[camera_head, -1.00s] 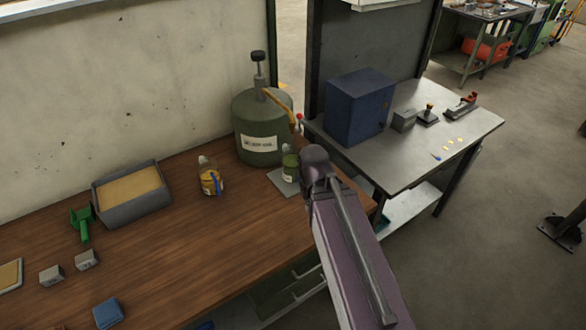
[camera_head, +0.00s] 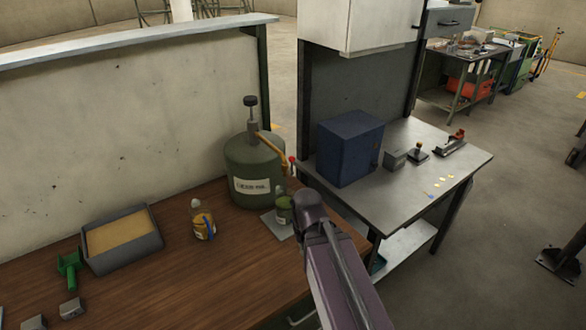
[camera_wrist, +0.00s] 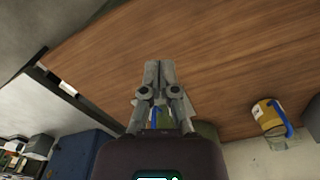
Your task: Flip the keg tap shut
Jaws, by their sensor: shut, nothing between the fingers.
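The keg (camera_head: 253,178) is a green drum with a white label and a black-knobbed pump on top, standing at the right rear of the wooden bench. A brass tap line (camera_head: 272,144) slopes down from its neck to a small tap with a red lever (camera_head: 292,160) on the keg's right side. The lever's exact setting is too small to tell. My gripper (camera_wrist: 160,68) shows in the wrist view, shut and empty, over the wooden bench top.
A blue box (camera_head: 349,148) stands on the metal table (camera_head: 440,205) at right. The bench front is largely clear.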

